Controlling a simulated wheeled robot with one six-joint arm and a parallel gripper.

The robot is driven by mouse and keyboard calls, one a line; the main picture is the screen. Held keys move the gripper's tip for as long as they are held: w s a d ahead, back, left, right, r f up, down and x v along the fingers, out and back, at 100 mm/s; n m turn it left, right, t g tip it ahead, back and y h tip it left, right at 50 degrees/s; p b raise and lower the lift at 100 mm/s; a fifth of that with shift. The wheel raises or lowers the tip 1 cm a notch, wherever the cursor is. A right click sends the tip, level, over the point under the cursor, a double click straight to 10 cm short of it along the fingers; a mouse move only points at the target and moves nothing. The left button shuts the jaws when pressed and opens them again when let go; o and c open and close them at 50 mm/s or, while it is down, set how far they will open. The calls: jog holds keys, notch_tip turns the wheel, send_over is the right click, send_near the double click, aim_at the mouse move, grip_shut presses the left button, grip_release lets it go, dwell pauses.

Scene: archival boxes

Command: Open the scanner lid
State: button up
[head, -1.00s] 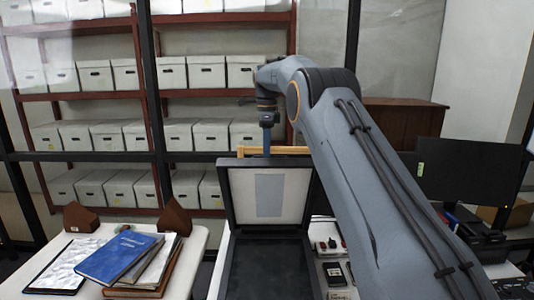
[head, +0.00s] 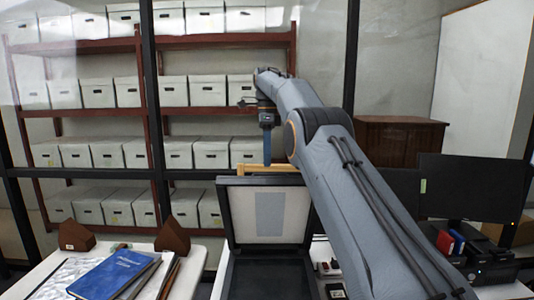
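The scanner (head: 268,278) stands on the white table in the lower middle, with a dark bed. Its lid (head: 235,215) stands raised at the back edge, its pale inner panel with a grey rectangle facing me. My gripper (head: 267,158) points down just above and behind the lid's top edge, at the end of my grey arm. Its fingers are small and dark, and I cannot tell whether they are open or shut or whether they touch the lid.
A blue book (head: 115,274) lies on other books on the left table, near two brown house-shaped blocks (head: 172,237). A black monitor (head: 468,188) stands at right. Shelves (head: 100,178) of white boxes fill the back. A yellowish wooden bar (head: 286,168) shows behind the lid.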

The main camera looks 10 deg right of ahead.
jog(key=shift+r+p, duration=1.2)
jog(key=shift+p, duration=1.7)
